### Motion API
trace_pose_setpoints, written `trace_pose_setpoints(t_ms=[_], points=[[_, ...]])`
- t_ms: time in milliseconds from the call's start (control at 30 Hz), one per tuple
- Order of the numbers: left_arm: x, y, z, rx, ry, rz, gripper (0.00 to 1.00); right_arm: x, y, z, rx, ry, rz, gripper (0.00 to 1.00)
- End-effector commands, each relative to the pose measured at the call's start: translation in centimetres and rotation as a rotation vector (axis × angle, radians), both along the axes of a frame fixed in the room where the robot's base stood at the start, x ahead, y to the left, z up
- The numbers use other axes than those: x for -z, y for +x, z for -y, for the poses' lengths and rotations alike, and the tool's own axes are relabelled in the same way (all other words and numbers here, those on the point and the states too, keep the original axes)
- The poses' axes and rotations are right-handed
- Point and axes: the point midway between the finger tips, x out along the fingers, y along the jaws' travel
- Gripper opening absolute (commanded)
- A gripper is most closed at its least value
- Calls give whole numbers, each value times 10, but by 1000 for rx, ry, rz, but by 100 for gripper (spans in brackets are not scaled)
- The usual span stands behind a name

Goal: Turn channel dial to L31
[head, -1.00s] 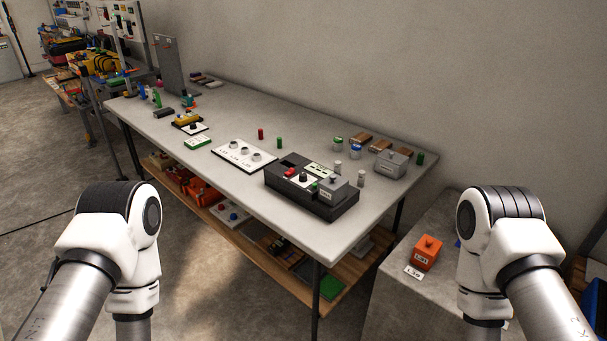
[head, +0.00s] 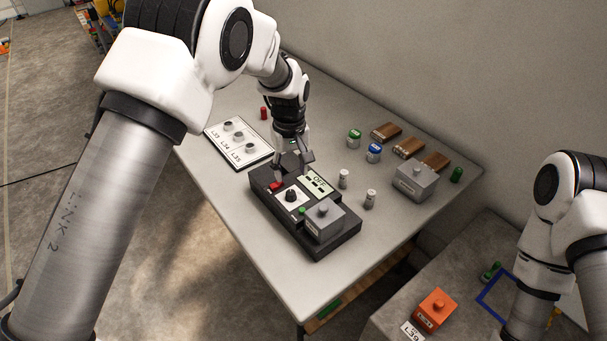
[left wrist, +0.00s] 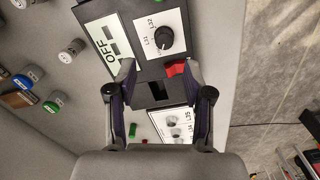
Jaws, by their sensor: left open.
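The channel dial (head: 291,196) is a dark round knob on a white plate on the black device (head: 262,203). In the left wrist view the dial (left wrist: 165,38) has printed labels around it, L31 and L32 among them. I cannot tell for sure which label it points to. A display (left wrist: 109,42) beside it reads OFF. My left gripper (head: 303,160) is over the far end of the device, open and empty. In the left wrist view its fingers (left wrist: 161,78) are apart, short of the dial, with a red switch (left wrist: 175,68) near one fingertip. My right gripper is not in view.
A grey box (head: 324,220) sits on the device's near end. A white panel with several knobs (head: 238,143) lies beyond it. Small batteries (head: 370,198), jars (head: 374,152) and another grey box (head: 415,180) stand to the right. An orange box (head: 435,308) is on the lower block.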

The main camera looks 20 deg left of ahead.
Motion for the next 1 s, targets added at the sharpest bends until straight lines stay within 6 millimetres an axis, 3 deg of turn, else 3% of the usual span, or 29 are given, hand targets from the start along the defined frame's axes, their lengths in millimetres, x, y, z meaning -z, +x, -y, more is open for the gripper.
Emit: trace_pose_setpoints(t_ms=[300,633,767,800,1000], points=[[58,-2,-1,3,1,-4,51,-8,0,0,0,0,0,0],[68,-1,-1,3,0,-1,51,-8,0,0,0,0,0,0],[68,-1,-1,3,0,-1,5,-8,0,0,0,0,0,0],[68,-1,-1,3,0,-1,0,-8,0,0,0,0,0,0],[69,-1,-1,4,0,-1,0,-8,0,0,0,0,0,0]])
